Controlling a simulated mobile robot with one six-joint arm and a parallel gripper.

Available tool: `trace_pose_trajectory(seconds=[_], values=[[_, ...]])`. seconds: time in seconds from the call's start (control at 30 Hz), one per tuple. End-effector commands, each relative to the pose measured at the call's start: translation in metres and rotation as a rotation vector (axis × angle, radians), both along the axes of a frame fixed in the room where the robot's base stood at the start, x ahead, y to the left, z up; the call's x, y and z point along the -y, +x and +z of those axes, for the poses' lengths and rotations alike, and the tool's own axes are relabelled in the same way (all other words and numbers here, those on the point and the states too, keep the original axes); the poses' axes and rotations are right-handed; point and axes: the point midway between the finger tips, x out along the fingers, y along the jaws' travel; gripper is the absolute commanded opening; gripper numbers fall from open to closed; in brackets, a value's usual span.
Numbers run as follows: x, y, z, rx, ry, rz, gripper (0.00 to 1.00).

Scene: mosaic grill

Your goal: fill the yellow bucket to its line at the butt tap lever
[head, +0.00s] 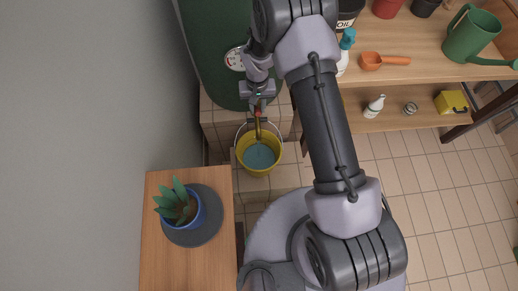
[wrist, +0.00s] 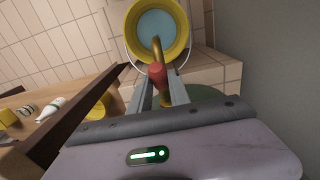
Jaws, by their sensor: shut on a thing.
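The yellow bucket (head: 277,150) stands below the tap in front of the green water butt (head: 210,45), with blue water inside. The bucket also shows at the top of the wrist view (wrist: 184,45). The brass tap (wrist: 157,47) points over the bucket. Its red lever (wrist: 153,73) sits between the fingers of my gripper (wrist: 158,88), which is shut on it. In the head view my gripper (head: 257,103) is just above the bucket, beside the butt. I cannot make out the fill line, or tell whether water is running.
A potted plant (head: 180,206) stands on a round grey mat on a wooden table (head: 157,255) at the lower left. A wooden shelf unit (head: 420,75) at the right holds a green watering can (head: 470,38), an orange scoop (head: 371,61) and bottles. Tiled floor is clear at lower right.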

Motion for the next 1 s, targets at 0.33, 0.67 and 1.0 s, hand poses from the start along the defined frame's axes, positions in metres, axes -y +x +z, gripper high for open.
trace_pose_trajectory(seconds=[0.33,0.67,1.0], values=[[0.0,-0.002,-0.001,-0.005,-0.001,-0.001,0.0],[0.0,-0.002,-0.009,-0.005,-0.001,-0.001,0.0],[0.0,0.0,-0.044,-0.001,0.0,0.0,0.0]])
